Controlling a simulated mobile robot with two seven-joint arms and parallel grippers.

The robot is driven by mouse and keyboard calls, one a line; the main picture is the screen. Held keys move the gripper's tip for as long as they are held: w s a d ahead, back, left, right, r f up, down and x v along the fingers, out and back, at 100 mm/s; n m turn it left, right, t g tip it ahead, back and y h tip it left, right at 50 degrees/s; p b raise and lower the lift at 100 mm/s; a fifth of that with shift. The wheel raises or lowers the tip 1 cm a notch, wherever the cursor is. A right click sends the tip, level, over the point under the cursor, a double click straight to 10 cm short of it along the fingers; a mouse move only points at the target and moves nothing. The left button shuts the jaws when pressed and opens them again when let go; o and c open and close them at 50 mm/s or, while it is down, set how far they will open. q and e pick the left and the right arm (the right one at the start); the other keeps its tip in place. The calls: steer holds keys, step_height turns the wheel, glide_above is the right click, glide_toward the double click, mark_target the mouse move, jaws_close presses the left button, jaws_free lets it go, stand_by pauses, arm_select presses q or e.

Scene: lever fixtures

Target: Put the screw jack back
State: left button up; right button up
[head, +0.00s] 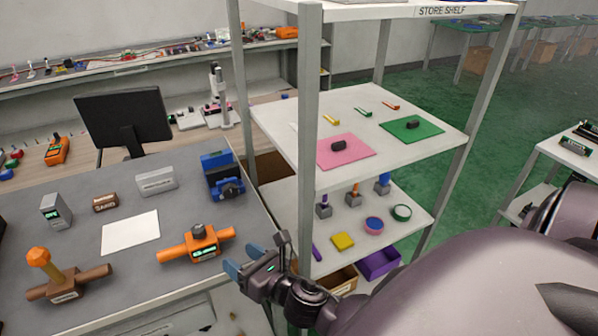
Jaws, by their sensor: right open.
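I cannot tell for sure which thing is the screw jack; small grey-based pieces with purple (323,208), orange (353,196) and blue (383,184) tops stand on the lower shelf board. My right gripper (244,260) is open and empty, with blue fingertips, over the right edge of the grey table. An orange fixture (204,246) with a dark knob and a lit display lies just left of it, apart from the fingers. A brown and orange lever fixture (68,284) stands at the front left. My left gripper is out of view.
The store shelf (309,130) has an upright close behind my right gripper. Its middle board holds a pink mat (352,158) and a green mat (395,133), each with a dark piece. A blue vise (222,177) and a white sheet (130,233) are on the table.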

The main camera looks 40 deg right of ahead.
steer(key=s+d+f+m+g+h, duration=0.1)
steer(key=s+f+m, duration=0.3)
steer(key=m, duration=0.7)
steer(key=s+d+f+m+g+h, duration=0.1)
steer(key=s+d+f+m+g, duration=0.2)
steer(key=m, duration=0.9)
steer(key=s+d+f+m+g+h, duration=0.1)
steer(key=s+d+f+m, duration=0.1)
steer(key=s+f+m, duration=0.4)
steer(key=shift+s+d+m+g, duration=0.4)
steer(key=shift+m, duration=2.3)
